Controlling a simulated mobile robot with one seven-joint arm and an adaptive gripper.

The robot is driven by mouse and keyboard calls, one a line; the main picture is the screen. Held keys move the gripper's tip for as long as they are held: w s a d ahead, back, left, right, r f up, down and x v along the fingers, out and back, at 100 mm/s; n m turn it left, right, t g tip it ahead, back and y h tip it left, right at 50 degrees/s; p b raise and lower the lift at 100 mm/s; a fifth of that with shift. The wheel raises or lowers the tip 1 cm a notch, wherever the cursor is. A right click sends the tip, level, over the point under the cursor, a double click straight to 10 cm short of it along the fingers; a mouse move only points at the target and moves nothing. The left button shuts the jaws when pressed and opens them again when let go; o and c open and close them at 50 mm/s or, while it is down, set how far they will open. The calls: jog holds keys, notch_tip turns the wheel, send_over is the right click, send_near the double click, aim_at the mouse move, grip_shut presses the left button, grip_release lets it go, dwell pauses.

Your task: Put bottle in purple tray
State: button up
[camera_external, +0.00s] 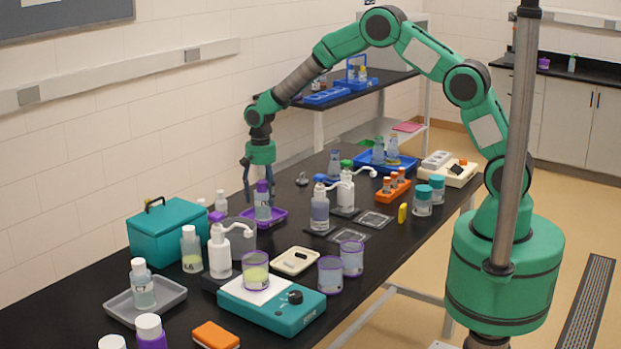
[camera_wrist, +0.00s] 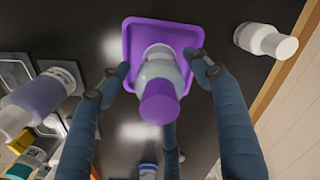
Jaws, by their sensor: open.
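A clear bottle with a purple cap (camera_external: 262,200) stands upright on the purple tray (camera_external: 278,216) in the external view. In the wrist view the bottle (camera_wrist: 158,92) is over the middle of the purple tray (camera_wrist: 135,32), its cap toward the camera. My gripper (camera_external: 254,177) is just above and around the top of the bottle. In the wrist view its dark blue fingers (camera_wrist: 157,75) are spread on either side of the bottle, with gaps between them and it. The gripper holds nothing.
A teal box (camera_external: 168,240) and white-capped bottles stand left of the tray. A pump bottle (camera_external: 320,208) stands to its right. A teal scale (camera_external: 270,308) with a beaker is nearer the front.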

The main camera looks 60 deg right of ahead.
aim_at(262, 182)
notch_tip(262, 182, up, 9)
jog(key=shift+f+p, duration=0.2)
jog(key=shift+p, duration=0.3)
jog(key=shift+r, duration=0.25)
jog(key=shift+r, duration=0.15)
jog(key=shift+s+d+r, duration=0.1)
jog(key=shift+r, duration=0.2)
jog(key=s+d+r+n+t, duration=0.15)
jog(key=s+d+r, duration=0.25)
jog(key=s+r, duration=0.7)
jog(key=s+d+r+n+t, duration=0.1)
jog(key=s+d+r+n, duration=0.25)
jog(key=s+r, duration=0.85)
jog(key=s+d+r+n+t, duration=0.1)
jog(key=s+d+r+n, duration=0.1)
jog(key=s, duration=1)
jog(key=s+d+r+n+t, duration=0.1)
jog(key=s+d+r+t, duration=0.1)
jog(key=s, duration=1.1)
jog(key=shift+s+d+n, duration=0.25)
jog(key=shift+d+n, duration=0.15)
jog(key=shift+d, duration=0.25)
